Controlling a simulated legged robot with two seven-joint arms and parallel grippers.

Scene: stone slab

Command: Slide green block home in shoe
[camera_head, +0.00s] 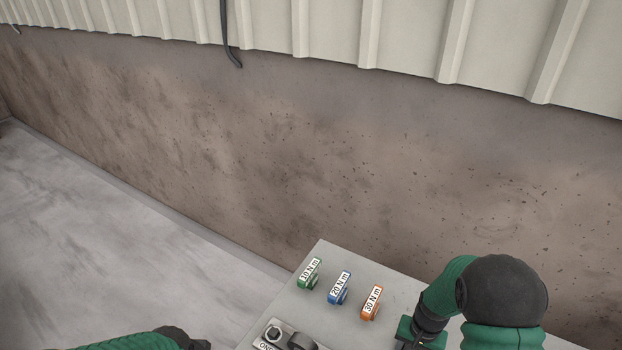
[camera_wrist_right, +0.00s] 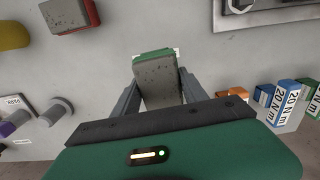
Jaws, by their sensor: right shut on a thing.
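In the right wrist view my right gripper (camera_wrist_right: 157,82) is shut on a block with a grey speckled face and a green far edge (camera_wrist_right: 152,55), the green block. The block lies between the two fingers, over the grey slab. A white strip shows beside its green edge. I cannot make out the shoe or how the block sits in it. In the head view my right arm reaches down at the right and hides the block. Part of my left arm shows at the bottom left, but its fingers are out of view.
The slab (camera_head: 330,260) carries green (camera_head: 309,274), blue (camera_head: 340,288) and orange (camera_head: 371,302) labelled tags. A knob panel (camera_head: 275,338) is at its front. The wrist view shows a red block (camera_wrist_right: 75,17), a yellow part (camera_wrist_right: 12,36) and pegs (camera_wrist_right: 57,111). A wall stands behind.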

